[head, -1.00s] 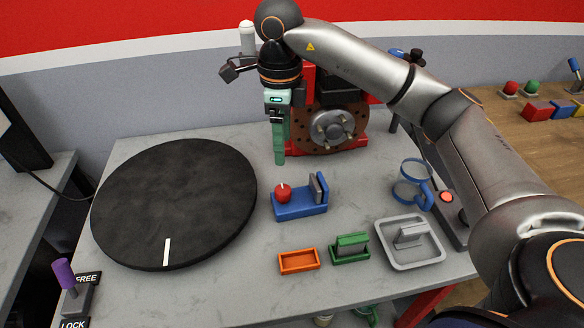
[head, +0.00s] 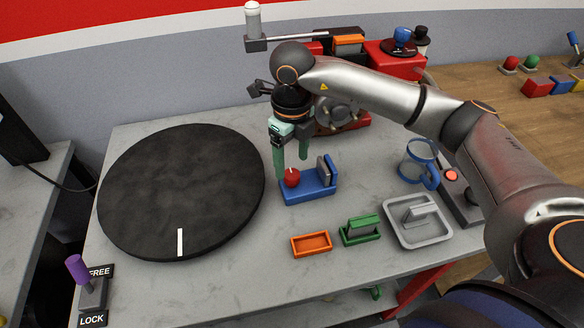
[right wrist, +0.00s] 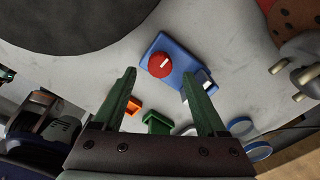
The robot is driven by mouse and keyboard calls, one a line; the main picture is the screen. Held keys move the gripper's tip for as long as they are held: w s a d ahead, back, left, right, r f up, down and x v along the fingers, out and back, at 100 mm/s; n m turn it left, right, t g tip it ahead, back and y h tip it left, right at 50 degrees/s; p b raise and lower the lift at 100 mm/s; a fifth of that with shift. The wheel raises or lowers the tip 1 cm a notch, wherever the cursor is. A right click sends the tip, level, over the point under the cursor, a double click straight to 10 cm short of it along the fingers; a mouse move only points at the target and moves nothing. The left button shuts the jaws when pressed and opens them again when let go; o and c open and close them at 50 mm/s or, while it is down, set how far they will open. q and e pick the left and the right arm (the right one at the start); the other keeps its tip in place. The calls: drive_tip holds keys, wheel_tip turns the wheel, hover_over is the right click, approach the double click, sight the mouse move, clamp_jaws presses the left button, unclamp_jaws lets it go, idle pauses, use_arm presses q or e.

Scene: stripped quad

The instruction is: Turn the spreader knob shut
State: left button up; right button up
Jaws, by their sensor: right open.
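The spreader is a blue block (head: 312,194) on the grey table, with grey upright pads (head: 324,170) at its right end. Its red knob (head: 291,178) is at the left end and has a white mark on it. My right gripper (head: 291,164) is open and points down just above and behind the knob, with nothing between its green fingers. In the right wrist view the red knob (right wrist: 160,64) shows ahead of the gap between the fingertips (right wrist: 159,76), apart from both. My left gripper is out of view.
A large black disc (head: 180,185) lies to the left. An orange tray (head: 311,244), a green block (head: 360,230) and a grey tray (head: 436,235) are in front. A blue-handled mug (head: 418,163) is at right. Red machinery (head: 398,60) stands behind.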

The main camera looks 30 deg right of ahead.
sight(292, 174)
drive_tip(key=shift+f, duration=1.9)
clamp_jaws()
